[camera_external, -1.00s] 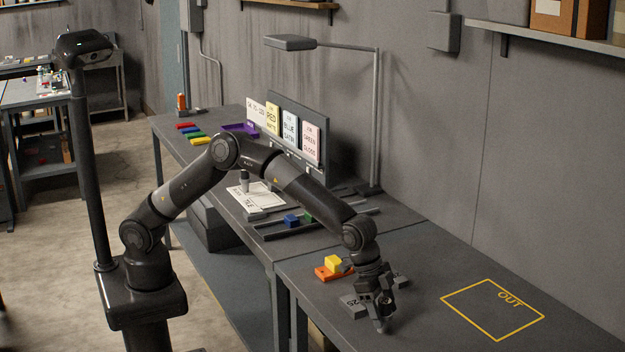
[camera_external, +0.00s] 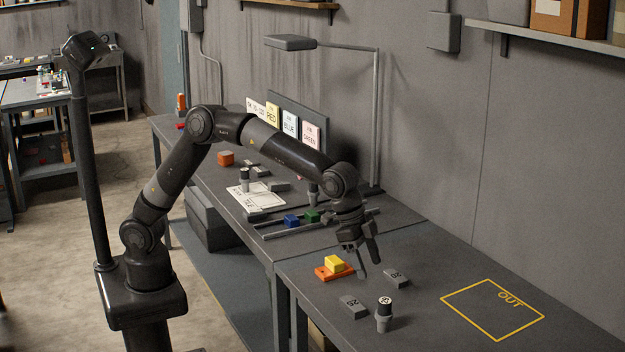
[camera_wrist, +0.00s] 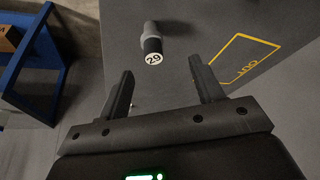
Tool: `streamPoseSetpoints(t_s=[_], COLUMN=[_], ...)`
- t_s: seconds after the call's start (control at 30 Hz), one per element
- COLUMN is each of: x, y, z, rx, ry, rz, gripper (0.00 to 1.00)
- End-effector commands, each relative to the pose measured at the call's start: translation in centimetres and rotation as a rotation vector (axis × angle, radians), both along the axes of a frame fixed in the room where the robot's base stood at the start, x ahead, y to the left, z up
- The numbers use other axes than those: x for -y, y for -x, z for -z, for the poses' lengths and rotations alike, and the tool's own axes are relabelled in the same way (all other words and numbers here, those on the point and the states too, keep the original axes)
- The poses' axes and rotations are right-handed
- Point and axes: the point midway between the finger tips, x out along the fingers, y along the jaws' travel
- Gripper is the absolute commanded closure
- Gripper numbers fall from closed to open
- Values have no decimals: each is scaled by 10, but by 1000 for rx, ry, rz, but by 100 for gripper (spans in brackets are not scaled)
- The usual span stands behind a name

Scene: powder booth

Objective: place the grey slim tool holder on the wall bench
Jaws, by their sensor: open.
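A slim grey holder with a black top and a round white number label (camera_external: 384,314) stands upright on the near part of the bench along the wall (camera_external: 430,262). In the wrist view, the holder (camera_wrist: 151,43) shows beyond and between my fingers, its label reading 29. My gripper (camera_external: 368,262) is open and empty, above the bench and behind and left of the holder, apart from it. Both fingers show in the wrist view (camera_wrist: 160,72), with nothing between their tips.
Two grey numbered blocks (camera_external: 354,307) (camera_external: 397,278) lie near the holder. A yellow OUT outline (camera_external: 493,310) on the right is empty. Similar dark-topped holders (camera_external: 244,180) stand on the farther bench. A lamp (camera_external: 377,120) rises behind.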

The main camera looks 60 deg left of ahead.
Motion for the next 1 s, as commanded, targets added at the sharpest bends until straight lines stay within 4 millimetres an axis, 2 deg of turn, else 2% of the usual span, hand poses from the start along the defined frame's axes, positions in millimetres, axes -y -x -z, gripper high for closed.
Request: streamPoseSetpoints(t_s=[0.17, 0.23, 0.47, 0.6, 0.77, 0.9, 1.0], x=[-81, -120, -247, -322, -400, -460, -497], y=[-17, -21, -14, 4, 36, 73, 103], z=[-37, -50, -82, -93, -98, -93, -85], rx=[46, 62, 98, 109, 114, 112, 107], ry=[-26, -39, -67, -73, -66, -47, -25], rz=[-102, -153, -335, -454, -594, -717, -805], gripper=[39, 39, 39, 39, 39, 39, 39])
